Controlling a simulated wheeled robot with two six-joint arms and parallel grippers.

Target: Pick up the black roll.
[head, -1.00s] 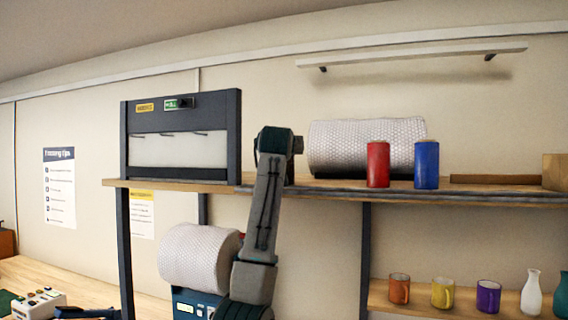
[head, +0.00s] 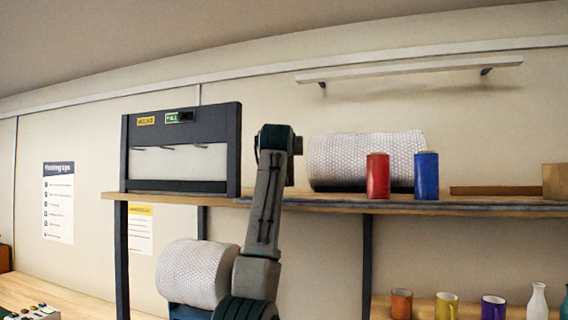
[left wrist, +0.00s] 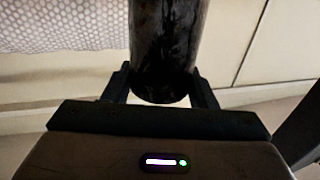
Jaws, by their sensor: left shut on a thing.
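The black roll (left wrist: 168,45) stands upright and glossy in the left wrist view, its top cut off by the picture edge. My left gripper (left wrist: 162,84) has one finger on each side of its lower end and is shut on it. In the head view my arm rises in front of the upper shelf and hides the left gripper. I cannot clearly make out the black roll there. My right gripper is in neither view.
A dark-framed rack (head: 181,187) stands left. Another bubble-wrap roll (head: 195,272) and several mugs are lower.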

